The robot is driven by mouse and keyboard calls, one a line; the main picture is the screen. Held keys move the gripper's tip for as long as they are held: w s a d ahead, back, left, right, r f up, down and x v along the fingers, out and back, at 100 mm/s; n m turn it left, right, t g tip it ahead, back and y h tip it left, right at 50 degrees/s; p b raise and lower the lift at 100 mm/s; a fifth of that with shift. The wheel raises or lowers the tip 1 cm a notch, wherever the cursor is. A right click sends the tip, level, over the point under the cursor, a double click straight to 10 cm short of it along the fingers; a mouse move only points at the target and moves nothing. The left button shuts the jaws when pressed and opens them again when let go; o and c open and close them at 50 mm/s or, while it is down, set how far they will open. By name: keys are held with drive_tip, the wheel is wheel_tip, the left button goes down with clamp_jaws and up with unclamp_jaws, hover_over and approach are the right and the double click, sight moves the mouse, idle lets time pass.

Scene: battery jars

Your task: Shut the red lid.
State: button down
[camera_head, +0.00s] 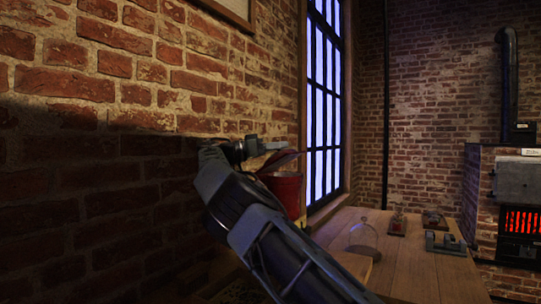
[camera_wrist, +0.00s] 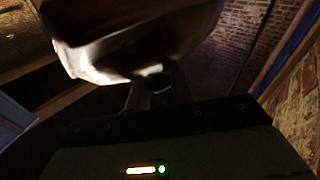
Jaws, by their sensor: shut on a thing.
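A red bin (camera_head: 285,190) stands by the brick wall beside the window, partly hidden behind my arm. Its red lid (camera_head: 280,160) is raised and tilted above the bin's opening, lower at the left and higher at the right. My gripper (camera_head: 262,146) is at the lid's upper edge and is shut on it. In the wrist view the lid (camera_wrist: 130,25) fills the upper middle as a dark shape with a bright rim. The fingers of my gripper (camera_wrist: 152,86) meet that rim. The fingertips are dark there, and their exact contact is hard to see.
A wooden table (camera_head: 405,262) stands at the right of my arm. It carries a glass dome (camera_head: 363,238) and several small devices (camera_head: 440,241). A brick stove (camera_head: 520,220) glows at the far right. The brick wall (camera_head: 100,130) is close on the left.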

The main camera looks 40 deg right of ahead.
sight(290, 158)
drive_tip(key=s+f+m+y+b, duration=0.2)
drive_tip(key=shift+s+d+m+t, duration=0.1)
drive_tip(key=shift+d+m+t, duration=0.2)
drive_tip(key=shift+d, duration=0.1)
drive_tip(key=shift+s+d+f+m+t+y+b, duration=0.25)
drive_tip(key=shift+s+f+m+t+y+b, duration=0.5)
drive_tip(key=shift+b, duration=0.4)
drive_tip(key=shift+w, duration=0.15)
drive_tip(key=c, duration=1.3)
unclamp_jaws()
drive_tip(key=p+v, duration=0.1)
drive_tip(key=v, duration=0.1)
drive_tip(key=p+v, duration=0.1)
drive_tip(key=v, duration=0.1)
drive_tip(key=p+v, duration=0.1)
drive_tip(key=v, duration=0.1)
drive_tip(key=shift+w+a+r, duration=0.1)
drive_tip(key=shift+r, duration=0.2)
drive_tip(key=shift+w+a+f, duration=0.1)
drive_tip(key=shift+w+a, duration=0.1)
drive_tip(key=shift+a, duration=0.35)
